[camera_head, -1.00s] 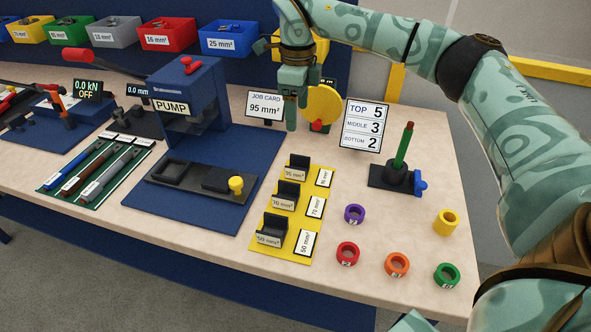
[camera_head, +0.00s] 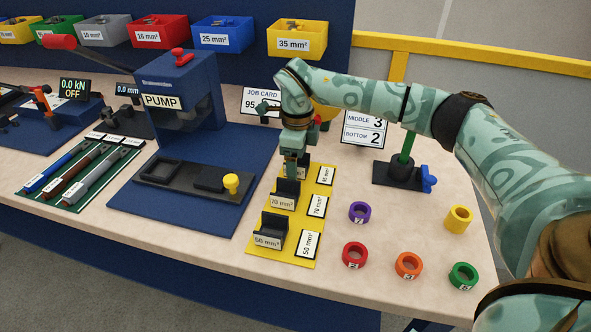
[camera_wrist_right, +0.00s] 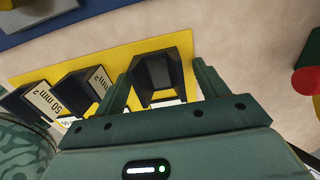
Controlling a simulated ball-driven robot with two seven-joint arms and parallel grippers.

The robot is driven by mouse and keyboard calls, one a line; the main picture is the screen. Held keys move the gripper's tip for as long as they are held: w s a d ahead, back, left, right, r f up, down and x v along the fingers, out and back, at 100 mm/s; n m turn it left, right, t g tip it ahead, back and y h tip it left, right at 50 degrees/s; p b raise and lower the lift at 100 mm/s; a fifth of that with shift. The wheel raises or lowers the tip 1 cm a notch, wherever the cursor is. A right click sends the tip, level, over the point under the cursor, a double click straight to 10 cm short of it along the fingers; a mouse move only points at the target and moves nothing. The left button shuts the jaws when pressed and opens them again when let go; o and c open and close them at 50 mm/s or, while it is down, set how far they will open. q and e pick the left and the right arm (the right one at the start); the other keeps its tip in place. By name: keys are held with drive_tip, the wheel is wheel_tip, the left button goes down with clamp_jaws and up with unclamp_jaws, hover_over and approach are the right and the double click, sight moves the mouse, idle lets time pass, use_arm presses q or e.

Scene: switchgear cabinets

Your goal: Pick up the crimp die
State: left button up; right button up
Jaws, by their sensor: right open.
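Black crimp dies stand in a row on a yellow mat (camera_head: 283,256): a 50 mm² die (camera_head: 268,233) nearest, a 70 mm² die (camera_head: 285,194) behind it, and a far die largely hidden by my right gripper (camera_head: 297,170). The job card (camera_head: 262,103) reads 95, its right part covered by my arm. In the right wrist view the far die (camera_wrist_right: 160,78) lies between the two open fingers of my right gripper (camera_wrist_right: 162,88). I cannot tell whether the fingers touch it. My left gripper is not in view.
A blue press labelled PUMP (camera_head: 182,97) stands left of the mat. Purple (camera_head: 359,212), red (camera_head: 355,254), orange (camera_head: 408,265), green (camera_head: 463,275) and yellow (camera_head: 458,219) rings lie to the right. A black stand with a green post (camera_head: 404,170) is behind them.

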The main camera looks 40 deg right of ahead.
drive_tip(key=shift+r, duration=0.1)
drive_tip(key=c, duration=1.3)
